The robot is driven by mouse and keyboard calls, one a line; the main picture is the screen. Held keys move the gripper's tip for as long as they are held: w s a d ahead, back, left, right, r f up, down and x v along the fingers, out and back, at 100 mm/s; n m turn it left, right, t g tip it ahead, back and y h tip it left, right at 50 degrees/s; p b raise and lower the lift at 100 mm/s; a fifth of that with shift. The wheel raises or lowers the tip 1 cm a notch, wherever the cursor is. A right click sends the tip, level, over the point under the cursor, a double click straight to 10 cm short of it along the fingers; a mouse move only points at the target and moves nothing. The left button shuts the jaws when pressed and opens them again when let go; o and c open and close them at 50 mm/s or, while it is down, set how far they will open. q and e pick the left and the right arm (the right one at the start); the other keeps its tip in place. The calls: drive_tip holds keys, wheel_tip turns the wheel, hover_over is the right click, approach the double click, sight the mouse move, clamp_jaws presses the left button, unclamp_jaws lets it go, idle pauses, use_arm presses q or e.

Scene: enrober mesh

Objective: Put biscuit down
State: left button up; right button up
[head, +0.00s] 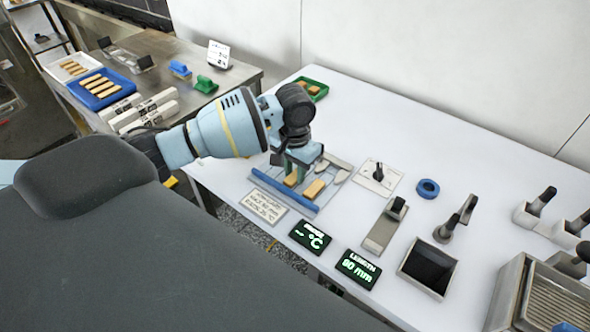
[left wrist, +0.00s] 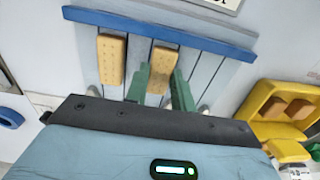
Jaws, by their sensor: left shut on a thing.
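My left gripper (head: 287,170) points down over the blue-edged slatted rack (head: 268,187) on the white table. Its green fingers (left wrist: 160,88) are shut on a pale tan biscuit (left wrist: 161,62), one finger on each side. The held biscuit also shows in the head view (head: 291,180), partly hidden by the gripper. A second biscuit (head: 314,189) lies on the rack beside it, apart and roughly parallel; it shows in the left wrist view (left wrist: 112,60). I cannot tell whether the held biscuit touches the slats. My right gripper is not in view.
A label card (head: 265,206) and two black displays (head: 310,237) (head: 358,268) lie in front of the rack. Tools and a blue ring (head: 428,188) lie to the right. A blue tray (head: 101,88) of biscuits is on the steel table. A yellow holder (left wrist: 255,105) is close by in the wrist view.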

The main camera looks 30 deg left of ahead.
sight(295, 175)
use_arm(q)
drive_tip(key=shift+f, duration=0.1)
drive_tip(key=o, duration=0.8)
drive_tip(key=shift+c, duration=0.2)
wheel_tip(295, 175, up, 12)
drive_tip(key=p, duration=0.1)
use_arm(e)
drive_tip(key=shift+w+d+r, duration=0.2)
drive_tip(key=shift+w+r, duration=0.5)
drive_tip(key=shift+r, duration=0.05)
